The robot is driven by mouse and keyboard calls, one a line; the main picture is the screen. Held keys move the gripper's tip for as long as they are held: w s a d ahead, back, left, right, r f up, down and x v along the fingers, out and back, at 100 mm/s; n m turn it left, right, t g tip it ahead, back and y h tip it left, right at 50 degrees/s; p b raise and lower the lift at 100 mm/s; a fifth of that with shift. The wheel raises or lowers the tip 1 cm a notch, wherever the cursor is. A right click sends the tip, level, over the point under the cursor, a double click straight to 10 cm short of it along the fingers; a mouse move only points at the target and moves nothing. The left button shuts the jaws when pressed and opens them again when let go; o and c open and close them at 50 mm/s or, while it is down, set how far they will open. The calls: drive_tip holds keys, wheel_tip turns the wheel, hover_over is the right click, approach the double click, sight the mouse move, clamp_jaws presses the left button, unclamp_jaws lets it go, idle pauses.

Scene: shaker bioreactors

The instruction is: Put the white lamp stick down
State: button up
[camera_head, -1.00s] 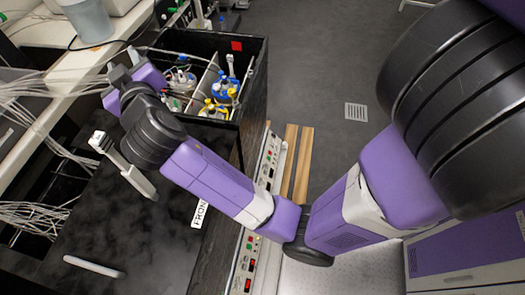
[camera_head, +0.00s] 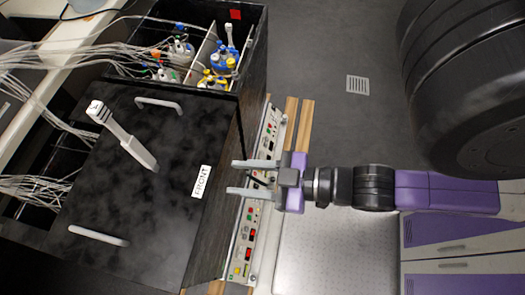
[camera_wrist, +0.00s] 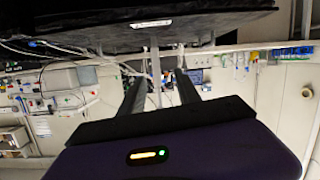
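The white lamp stick (camera_head: 130,140) is a pale bar with a wider, dark-striped head at its upper left end. It is at the black lid (camera_head: 120,200) of the box in the head view, apart from my gripper. I cannot tell whether it lies flat or stands tilted there. My gripper (camera_head: 238,178) is to its right, at the lid's right edge above the control panel. Its two fingers point left, spread apart with nothing held between them. The wrist view also shows the fingers (camera_wrist: 160,92) apart. I cannot clearly identify the stick in the wrist view.
White handles (camera_head: 158,104) (camera_head: 98,236) and a FRONT label (camera_head: 201,182) are on the lid. An open compartment behind it holds several bottles (camera_head: 220,82) with cables. A control panel (camera_head: 250,235) runs along the right side. Grey floor (camera_head: 320,60) is clear beyond.

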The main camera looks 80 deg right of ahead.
drive_tip(key=shift+m, duration=0.8)
drive_tip(key=s, duration=0.1)
drive_tip(key=s+a+r, duration=0.1)
drive_tip(key=s, duration=0.1)
drive_tip(key=s+r, duration=0.1)
drive_tip(key=shift+s+a, duration=0.2)
drive_tip(key=shift+a, duration=0.05)
drive_tip(key=shift+f, duration=0.1)
